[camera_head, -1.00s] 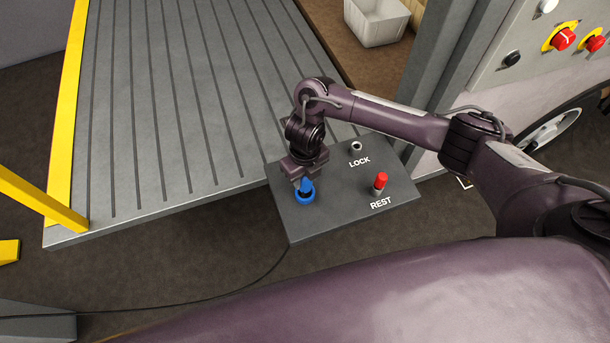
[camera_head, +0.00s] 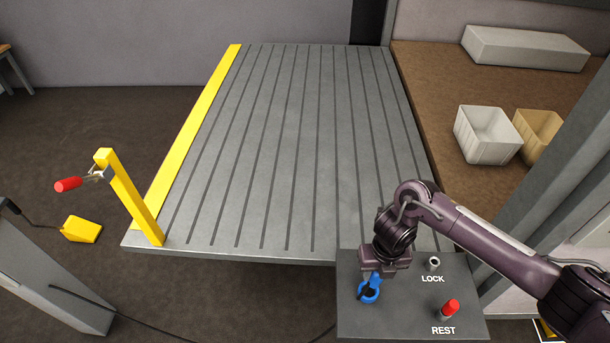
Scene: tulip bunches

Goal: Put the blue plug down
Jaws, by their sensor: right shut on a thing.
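The blue plug (camera_head: 376,281) is at the left part of a dark grey panel box (camera_head: 395,318), below my right gripper (camera_head: 373,272). My right gripper points down and is shut on the plug. A blue ring shape with a dark middle shows at its lower end, at or just above the panel top; I cannot tell whether it touches. The panel also has a metal socket (camera_head: 434,263) marked LOCK and a red peg (camera_head: 450,308) standing at the mark REST. My left gripper is not in view.
A grooved grey platform (camera_head: 290,150) with a yellow edge lies behind the panel. A yellow post (camera_head: 135,205) with a red-handled lever (camera_head: 70,184) stands at left. Pale bins (camera_head: 487,135) stand on brown flooring at right. A dark cable runs across the floor.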

